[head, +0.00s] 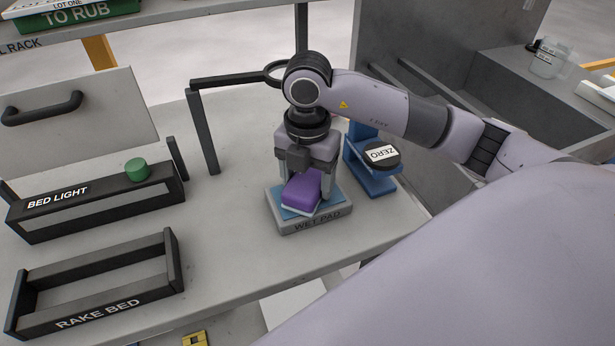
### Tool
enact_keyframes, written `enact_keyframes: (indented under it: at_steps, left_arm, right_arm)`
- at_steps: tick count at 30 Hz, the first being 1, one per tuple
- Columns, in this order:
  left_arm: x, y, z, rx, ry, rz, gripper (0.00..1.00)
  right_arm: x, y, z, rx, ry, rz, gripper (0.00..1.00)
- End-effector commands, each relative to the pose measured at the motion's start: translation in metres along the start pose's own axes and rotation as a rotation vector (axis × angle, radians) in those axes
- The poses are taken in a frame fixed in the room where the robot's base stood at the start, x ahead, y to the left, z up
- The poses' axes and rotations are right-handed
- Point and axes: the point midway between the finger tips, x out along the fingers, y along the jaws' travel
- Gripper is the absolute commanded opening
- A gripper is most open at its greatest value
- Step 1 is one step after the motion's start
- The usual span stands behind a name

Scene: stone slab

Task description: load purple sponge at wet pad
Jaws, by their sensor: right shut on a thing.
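The purple sponge (301,192) is a block with a pale lower layer. It is over the blue surface of the wet pad, a grey tray labelled WET PAD (316,223) on the bench. My right gripper (303,181) points down from above and is shut on the sponge. The sponge sits at an angle to the pad. I cannot tell whether its underside presses on the blue surface or is just above it. My left gripper is not in view.
A blue stand with a black ZERO disc (381,156) is close to the right of the pad. A dark post with an arm and ring (203,132) stands behind. The BED LIGHT box (95,203) and RAKE BED frame (98,284) are at left. Bench between is clear.

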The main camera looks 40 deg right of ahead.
Motion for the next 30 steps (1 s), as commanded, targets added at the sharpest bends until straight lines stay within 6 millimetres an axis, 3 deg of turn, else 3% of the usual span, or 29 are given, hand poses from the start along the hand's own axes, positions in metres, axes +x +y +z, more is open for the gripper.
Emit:
enact_keyframes:
  at_steps: [13,30]
  left_arm:
    - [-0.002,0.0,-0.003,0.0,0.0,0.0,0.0]
    - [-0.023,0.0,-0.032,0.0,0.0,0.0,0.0]
  right_arm:
    - [-0.002,-0.001,-0.001,-0.001,0.002,-0.004,0.43]
    - [-0.049,0.0,0.0,0.0,0.0,-0.001,0.43]
